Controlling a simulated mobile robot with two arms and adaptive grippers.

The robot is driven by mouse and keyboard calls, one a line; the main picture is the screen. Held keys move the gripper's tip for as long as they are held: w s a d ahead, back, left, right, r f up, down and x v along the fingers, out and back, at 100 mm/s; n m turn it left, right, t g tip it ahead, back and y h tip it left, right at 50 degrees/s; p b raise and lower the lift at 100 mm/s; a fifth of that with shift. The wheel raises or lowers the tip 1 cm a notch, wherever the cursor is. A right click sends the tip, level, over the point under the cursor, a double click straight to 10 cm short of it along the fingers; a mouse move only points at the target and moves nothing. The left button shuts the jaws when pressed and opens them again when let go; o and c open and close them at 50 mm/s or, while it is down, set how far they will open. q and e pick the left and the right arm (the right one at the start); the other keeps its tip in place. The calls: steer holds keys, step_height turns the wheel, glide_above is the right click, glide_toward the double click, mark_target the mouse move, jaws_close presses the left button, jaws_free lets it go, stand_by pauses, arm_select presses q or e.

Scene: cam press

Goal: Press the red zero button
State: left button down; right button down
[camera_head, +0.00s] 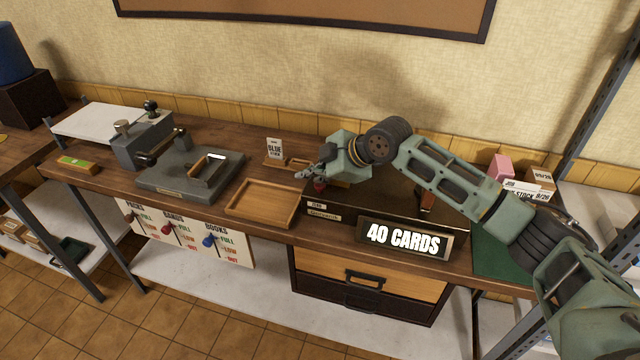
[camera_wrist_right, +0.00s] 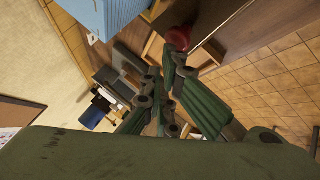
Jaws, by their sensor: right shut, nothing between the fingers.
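The red zero button (camera_head: 319,186) sits at the left end of the dark counting machine (camera_head: 345,215), above a small pale label. The right gripper covers part of it. In the right wrist view the red button (camera_wrist_right: 178,38) shows as a round red cap just beyond the fingers. My right gripper (camera_head: 302,174) is shut and empty, its fingers pointing left, close above the button. It also shows in the wrist view (camera_wrist_right: 170,68). I cannot tell whether it touches the button. The machine's display (camera_head: 405,239) reads "40 CARDS". My left gripper is not in view.
A wooden tray (camera_head: 262,211) lies left of the machine, with a small "BLUE" card stand (camera_head: 275,150) behind it. A grey press (camera_head: 190,180) stands farther left. Stock boxes (camera_head: 540,180) stand at the right. Drawers (camera_head: 365,275) are below the bench.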

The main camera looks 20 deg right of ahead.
mark_target(314, 195)
steer(key=shift+f, duration=0.75)
stand_by(0.4)
steer(key=shift+r, duration=0.1)
steer(key=shift+r+p, duration=0.8)
steer(key=shift+r, duration=0.25)
step_height(314, 195, up, 5)
steer(key=p, duration=0.4)
stand_by(0.6)
